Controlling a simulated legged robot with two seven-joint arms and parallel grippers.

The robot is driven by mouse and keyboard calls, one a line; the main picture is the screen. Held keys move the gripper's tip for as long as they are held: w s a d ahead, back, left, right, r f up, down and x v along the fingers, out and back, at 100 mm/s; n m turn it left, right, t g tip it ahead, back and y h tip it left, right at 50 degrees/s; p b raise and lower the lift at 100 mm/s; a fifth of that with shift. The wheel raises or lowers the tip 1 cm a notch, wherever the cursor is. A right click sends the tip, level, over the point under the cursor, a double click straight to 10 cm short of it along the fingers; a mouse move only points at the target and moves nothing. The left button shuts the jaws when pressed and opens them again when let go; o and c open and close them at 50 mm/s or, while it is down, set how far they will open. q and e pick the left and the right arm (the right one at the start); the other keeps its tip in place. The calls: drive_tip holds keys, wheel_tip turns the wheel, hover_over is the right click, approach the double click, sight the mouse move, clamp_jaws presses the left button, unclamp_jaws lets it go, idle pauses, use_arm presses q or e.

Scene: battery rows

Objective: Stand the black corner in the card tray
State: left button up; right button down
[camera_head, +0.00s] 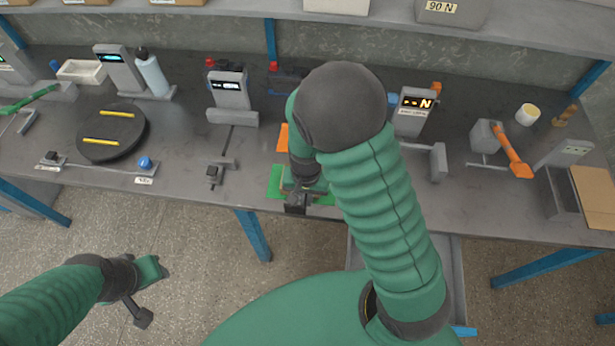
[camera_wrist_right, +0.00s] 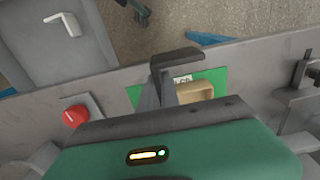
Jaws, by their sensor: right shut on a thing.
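My right gripper (camera_head: 299,188) reaches down over the green mat (camera_head: 275,181) at the bench's front edge. It is shut on the black corner (camera_head: 296,205), a dark angled piece. In the right wrist view the black corner (camera_wrist_right: 178,57) shows its dark flat top, beside the tan card tray (camera_wrist_right: 195,91) on the green mat (camera_wrist_right: 212,77). I cannot tell whether the corner touches the tray or mat. In the head view the arm and gripper hide most of the tray. My left gripper (camera_head: 146,292) is open and empty, low at the left, off the bench.
A black round plate (camera_head: 113,145) with two yellow bars lies at the left. Grey devices with displays (camera_head: 229,87) stand along the bench. An orange-handled tool (camera_head: 509,150) is at the right. A red knob (camera_wrist_right: 75,115) is near the mat, and a grey drawer (camera_wrist_right: 100,45) projects below the bench.

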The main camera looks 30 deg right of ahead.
drive_tip(key=w+d, duration=0.3)
drive_tip(key=w, duration=0.2)
drive_tip(key=w+d, duration=0.2)
drive_tip(key=shift+w+d+f+p, duration=0.15)
drive_tip(key=shift+d+f+p, duration=0.15)
drive_tip(key=shift+f+p, duration=0.1)
drive_tip(key=shift+w+f, duration=0.1)
drive_tip(key=shift+f, duration=1.65)
drive_tip(key=c, duration=1.6)
unclamp_jaws()
wheel_tip(320, 180, up, 12)
drive_tip(key=s+a+r+n+t, duration=0.1)
drive_tip(key=s+a+n, duration=0.1)
drive_tip(key=s, duration=0.2)
drive_tip(key=s+a+r+n, duration=0.2)
drive_tip(key=s+n, duration=0.1)
drive_tip(key=s, duration=0.1)
drive_tip(key=s+a+r+n+t, duration=0.1)
drive_tip(key=s+a+n, duration=0.1)
drive_tip(key=s, duration=0.2)
drive_tip(key=shift+s+a+r+t, duration=0.15)
drive_tip(key=shift+s+t, duration=0.05)
drive_tip(key=shift+t, duration=0.1)
